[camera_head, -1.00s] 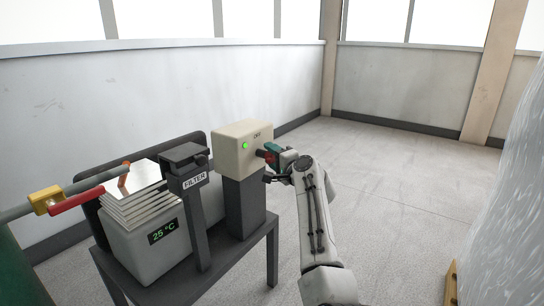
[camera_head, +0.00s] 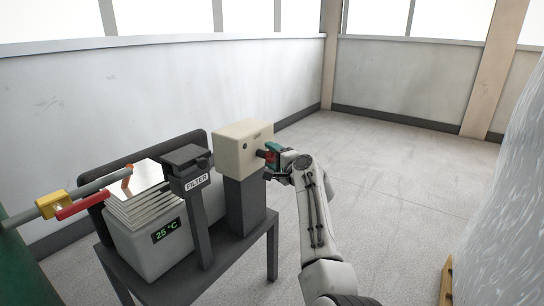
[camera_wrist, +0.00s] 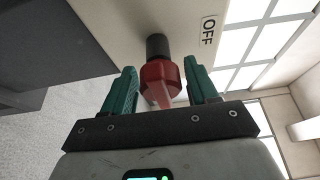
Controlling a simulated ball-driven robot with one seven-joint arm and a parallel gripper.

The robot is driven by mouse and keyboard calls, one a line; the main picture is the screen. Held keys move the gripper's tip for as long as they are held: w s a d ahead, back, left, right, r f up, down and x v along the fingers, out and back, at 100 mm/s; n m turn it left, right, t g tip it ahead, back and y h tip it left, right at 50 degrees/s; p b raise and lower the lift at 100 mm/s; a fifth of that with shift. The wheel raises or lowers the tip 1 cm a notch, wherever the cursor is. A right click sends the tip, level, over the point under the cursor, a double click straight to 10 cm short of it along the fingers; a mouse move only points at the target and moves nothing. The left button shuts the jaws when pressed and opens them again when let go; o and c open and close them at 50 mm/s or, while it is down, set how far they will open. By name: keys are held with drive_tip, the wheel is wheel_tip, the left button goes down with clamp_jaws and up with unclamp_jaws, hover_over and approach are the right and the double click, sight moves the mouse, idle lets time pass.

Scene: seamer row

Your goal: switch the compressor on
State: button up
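The control box (camera_head: 233,152) is cream-coloured and stands on a dark post on the bench; its small round lamp (camera_head: 245,147) is dark. A red knob (camera_wrist: 160,84) sticks out of the box on a black shaft, beside an "OFF" label (camera_wrist: 208,31) in the wrist view. My gripper (camera_head: 270,155) is at the knob's side of the box. In the wrist view its two teal fingers (camera_wrist: 163,88) stand either side of the knob, with what looks like a narrow gap at each side. The knob is mostly hidden by the gripper in the head view.
Left of the box stand a post labelled "FILTER" (camera_head: 197,182) and a finned unit (camera_head: 160,255) reading 25 °C. A pipe with a red lever (camera_head: 80,208) and yellow fitting is at far left. Open floor (camera_head: 400,190) lies right; a wrapped stack (camera_head: 520,190) stands at the right edge.

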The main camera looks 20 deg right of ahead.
drive_tip(key=shift+o, duration=0.4)
drive_tip(key=shift+r, duration=0.1)
drive_tip(key=shift+s+d+p, duration=0.1)
drive_tip(key=shift+s+p, duration=0.3)
drive_tip(key=shift+s, duration=0.2)
drive_tip(key=s+d+p, duration=0.1)
drive_tip(key=s+p, duration=0.2)
drive_tip(key=s, duration=0.6)
drive_tip(key=shift+s+d, duration=0.25)
